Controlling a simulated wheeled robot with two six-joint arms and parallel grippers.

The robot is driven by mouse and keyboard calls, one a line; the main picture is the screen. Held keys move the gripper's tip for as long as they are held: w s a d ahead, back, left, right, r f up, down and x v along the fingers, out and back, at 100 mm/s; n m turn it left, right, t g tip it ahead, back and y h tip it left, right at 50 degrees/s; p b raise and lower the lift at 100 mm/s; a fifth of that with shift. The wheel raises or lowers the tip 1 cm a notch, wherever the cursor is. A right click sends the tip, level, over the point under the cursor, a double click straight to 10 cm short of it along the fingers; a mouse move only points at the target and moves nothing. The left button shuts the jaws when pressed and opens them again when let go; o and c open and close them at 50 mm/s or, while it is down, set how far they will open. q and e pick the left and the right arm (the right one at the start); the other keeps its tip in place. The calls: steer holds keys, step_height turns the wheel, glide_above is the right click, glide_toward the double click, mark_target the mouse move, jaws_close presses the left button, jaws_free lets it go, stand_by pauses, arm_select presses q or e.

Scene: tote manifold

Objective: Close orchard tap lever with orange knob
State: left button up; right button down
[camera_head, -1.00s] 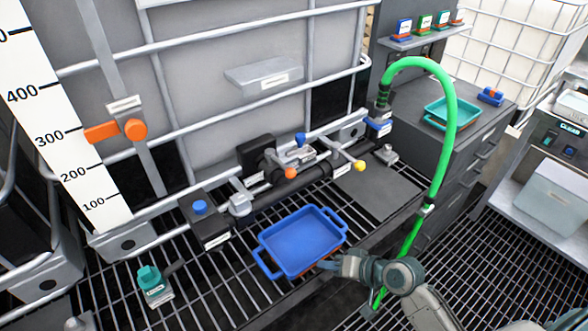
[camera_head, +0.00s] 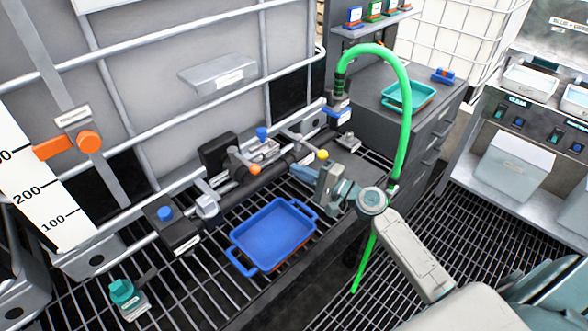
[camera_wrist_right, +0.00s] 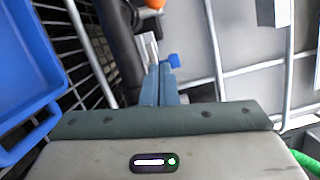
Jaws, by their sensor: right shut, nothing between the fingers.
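The orange knob (camera_head: 255,169) sits on the end of a lever that sticks out from the black pipe manifold (camera_head: 225,188). In the right wrist view the orange knob (camera_wrist_right: 154,4) shows at the top edge. Next to it are a lever with a blue knob (camera_head: 262,134) and one with a yellow knob (camera_head: 322,154). My right gripper (camera_head: 300,173) is shut and empty, in front of the manifold, right of the orange knob and apart from it. In the wrist view its fingertips (camera_wrist_right: 160,70) point toward the manifold. Label text is unreadable. My left gripper is out of view.
A blue tray (camera_head: 236,245) lies on the grating in front of the manifold, left of my right gripper. A pale tank cage rises behind.

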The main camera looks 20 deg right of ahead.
mark_target(264, 175)
steer(key=p+x, duration=0.1)
steer(key=x, duration=0.1)
steer(key=p+x, duration=0.1)
steer(key=x, duration=0.2)
steer(key=p+x, duration=0.1)
steer(key=x, duration=0.1)
steer(key=shift+w+a+r, duration=0.1)
steer(key=shift+w+r, duration=0.05)
steer(key=shift+r, duration=0.1)
steer(key=a+p, duration=0.2)
steer(key=a, duration=0.1)
steer(key=shift+r, duration=0.15)
steer(key=shift+s+a+p, duration=0.4)
steer(key=shift+s+a, duration=0.05)
steer(key=shift+a, duration=0.1)
steer(key=shift+w, duration=0.1)
